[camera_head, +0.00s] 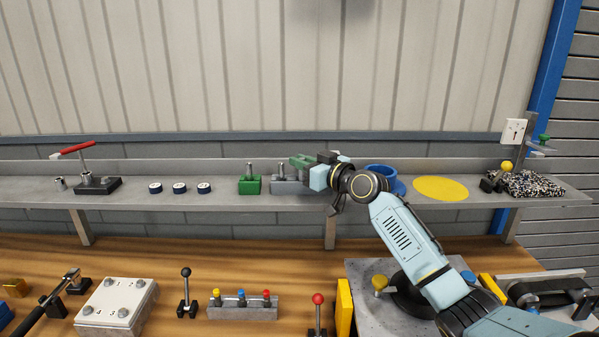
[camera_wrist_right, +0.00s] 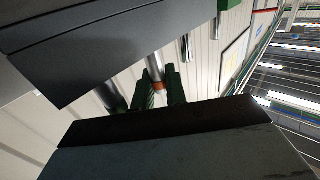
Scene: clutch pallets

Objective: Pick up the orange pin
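In the right wrist view, a grey pin with an orange band or end (camera_wrist_right: 158,86) shows at the green fingertips of my right gripper (camera_wrist_right: 161,93). The two fingers stand apart, and the pin's orange part shows between them; I cannot tell whether they touch it. In the head view my right gripper (camera_head: 300,162) is over the shelf, just right of the grey block with a pin (camera_head: 285,186). The orange pin is hidden there behind my gripper and wrist. My left gripper is not in view.
The shelf (camera_head: 225,201) also holds a green block with a pin (camera_head: 250,185), several round dark pucks, a red-handled clamp (camera_head: 97,184), a blue ring (camera_head: 398,187) and a yellow disc (camera_head: 440,188). The wooden bench below carries levers and fixtures.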

